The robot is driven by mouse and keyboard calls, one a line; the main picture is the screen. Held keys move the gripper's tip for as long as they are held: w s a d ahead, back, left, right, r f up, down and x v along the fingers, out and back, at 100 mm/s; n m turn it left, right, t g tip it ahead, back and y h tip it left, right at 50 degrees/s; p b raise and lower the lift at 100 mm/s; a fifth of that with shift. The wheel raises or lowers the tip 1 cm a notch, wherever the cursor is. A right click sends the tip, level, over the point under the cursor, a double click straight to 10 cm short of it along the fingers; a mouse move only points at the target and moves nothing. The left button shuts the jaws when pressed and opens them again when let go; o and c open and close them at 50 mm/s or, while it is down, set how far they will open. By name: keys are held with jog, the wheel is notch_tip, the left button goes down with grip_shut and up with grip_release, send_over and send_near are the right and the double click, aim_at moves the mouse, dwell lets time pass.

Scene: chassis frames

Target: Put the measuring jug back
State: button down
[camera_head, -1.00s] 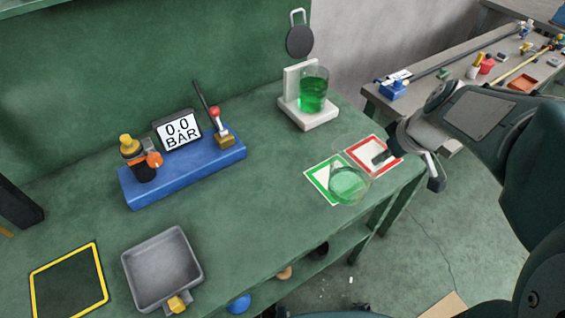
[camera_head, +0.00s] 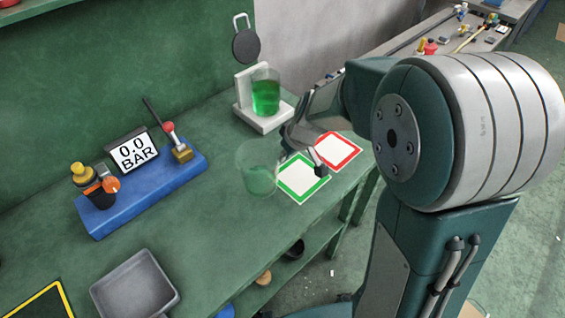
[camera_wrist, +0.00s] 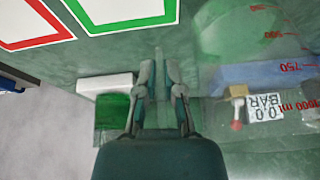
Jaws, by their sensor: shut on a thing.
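The measuring jug (camera_head: 260,155) is clear, with green showing low in it. It stands left of the green-framed square (camera_head: 302,178) in the head view, roughly upright. I cannot tell whether its base touches the bench. In the wrist view the jug (camera_wrist: 288,67) fills the upper right, with red volume marks. My gripper (camera_head: 303,150) is beside the jug's right side and shut on it, apparently at the handle. The fingers (camera_wrist: 159,85) show mid-picture in the wrist view and the grip point is blurred.
A white stand (camera_head: 243,112) holds a beaker of green liquid (camera_head: 266,96) behind the jug. A red-framed square (camera_head: 338,150) lies to the right. A blue base with a gauge (camera_head: 132,150) is to the left, with a grey tray (camera_head: 133,287) in front. Bare bench lies between.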

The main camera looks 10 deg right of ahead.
jog(key=shift+w+a+f, duration=0.15)
jog(key=shift+f, duration=0.25)
notch_tip(320, 180, down, 3)
jog(key=shift+r, duration=0.2)
jog(key=shift+a+f, duration=0.2)
jog(key=shift+f, duration=0.05)
jog(key=c, duration=0.8)
grip_release()
jog(key=shift+o, duration=0.2)
jog(key=shift+d, duration=0.1)
